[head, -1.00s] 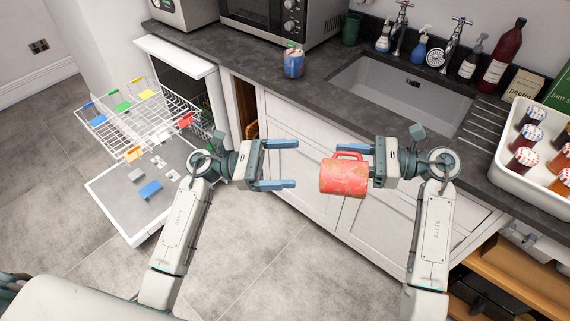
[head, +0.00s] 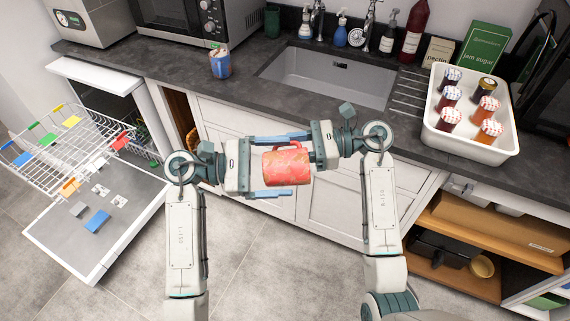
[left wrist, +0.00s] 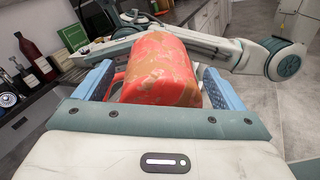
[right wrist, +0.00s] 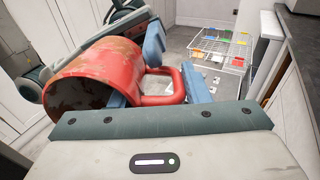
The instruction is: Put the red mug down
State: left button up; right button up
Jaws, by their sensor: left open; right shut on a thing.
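The red mug (head: 286,165) has worn, brownish patches and is held in the air in front of the cabinet doors. My right gripper (head: 312,150) is shut on its handle, which shows between the blue fingers in the right wrist view (right wrist: 165,92). My left gripper (head: 280,166) is open, with one finger on the far side of the mug and one on the near side. In the left wrist view the mug's body (left wrist: 160,70) sits between the two open fingers. I cannot tell whether those fingers touch it.
Counter in front of the sink is clear.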

pick_arm(q)
jog(key=shift+d, duration=0.9)
jog(key=c, duration=1)
jog(key=shift+c, duration=1.2)
pick_arm(e)
jog(key=o, duration=1.4)
jog(key=shift+d, duration=0.1)
